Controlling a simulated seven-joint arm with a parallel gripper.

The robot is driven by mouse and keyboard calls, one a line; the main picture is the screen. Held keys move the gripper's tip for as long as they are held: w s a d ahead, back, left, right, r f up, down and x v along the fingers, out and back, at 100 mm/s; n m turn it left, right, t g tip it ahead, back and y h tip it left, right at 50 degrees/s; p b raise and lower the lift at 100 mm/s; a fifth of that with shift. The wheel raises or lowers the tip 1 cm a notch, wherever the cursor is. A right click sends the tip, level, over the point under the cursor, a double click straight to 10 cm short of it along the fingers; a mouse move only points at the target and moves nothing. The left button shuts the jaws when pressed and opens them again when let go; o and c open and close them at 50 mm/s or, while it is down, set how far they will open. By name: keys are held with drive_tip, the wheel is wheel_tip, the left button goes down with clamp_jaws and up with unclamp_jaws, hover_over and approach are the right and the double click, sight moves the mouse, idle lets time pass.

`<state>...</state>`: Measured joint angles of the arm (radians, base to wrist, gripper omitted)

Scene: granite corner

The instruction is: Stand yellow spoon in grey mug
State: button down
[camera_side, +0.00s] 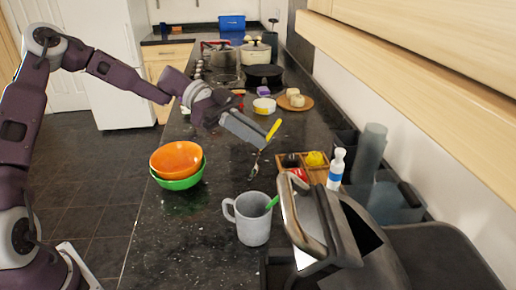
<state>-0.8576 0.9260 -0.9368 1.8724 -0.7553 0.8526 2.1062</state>
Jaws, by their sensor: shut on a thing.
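The grey mug (253,226) stands upright on the dark counter, with its handle to the left. A green handle (272,202) rises at a tilt from its mouth. The yellow spoon (273,130) is in my gripper (263,143), tilted, with its yellow handle up and its metal end hanging down. My gripper is shut on the spoon and partly hides its middle. The spoon is above the counter, higher in the picture than the mug and apart from it.
An orange bowl (176,158) rests in a green bowl (183,181) left of the mug. A wooden box (290,160) with small items and a white bottle (336,170) stand to the right. A large metal-edged appliance (325,225) is close beside the mug.

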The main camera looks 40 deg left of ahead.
drive_tip(key=s+r+m+g+h, duration=0.4)
drive_tip(key=s+r, duration=0.2)
drive_tip(key=r, duration=0.4)
drive_tip(key=shift+w+d+f, duration=0.1)
drive_tip(key=shift+f, duration=3.45)
drive_tip(key=shift+w+d+f, duration=0.1)
drive_tip(key=shift+f, duration=3.45)
drive_tip(key=c, duration=1.5)
unclamp_jaws()
wheel_tip(320, 180, up, 10)
